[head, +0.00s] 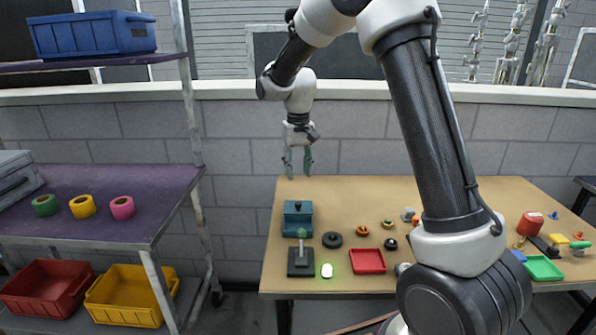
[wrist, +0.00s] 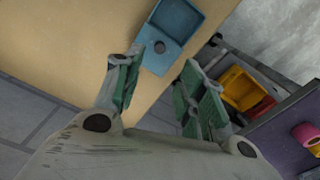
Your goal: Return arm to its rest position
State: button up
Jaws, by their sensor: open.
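My gripper (head: 298,162) hangs from my raised arm above the back left part of the wooden table (head: 345,195), in front of the grey block wall. Its fingers point down, spread apart, with nothing between them. In the wrist view my gripper (wrist: 160,85) shows its green-padded fingers open, the table below and a blue box (wrist: 172,35) beyond the fingertips. In the head view the blue box (head: 298,222) stands on the table below the gripper, clear of it. My arm hides part of the table's middle right.
The table holds a black base with a green-topped lever (head: 301,258), a glowing green button (head: 327,271), a red tray (head: 367,261) and a green tray (head: 543,268). A purple-topped shelf (head: 110,200) with tape rolls and bins stands at left. Air around the gripper is clear.

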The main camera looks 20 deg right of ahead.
jog(key=s+d+r+t, duration=0.1)
jog(key=s+d+r, duration=0.3)
jog(key=s, duration=0.7)
jog(key=s+d+r+t, duration=0.2)
jog(key=s+d+r, duration=0.2)
jog(key=s, duration=0.7)
jog(key=s+d+r+t, duration=0.1)
jog(key=s+d+r, duration=0.3)
jog(key=s, duration=0.7)
jog(key=shift+s+d+r, duration=0.15)
jog(key=shift+s+r, duration=0.15)
jog(key=shift+r, duration=0.25)
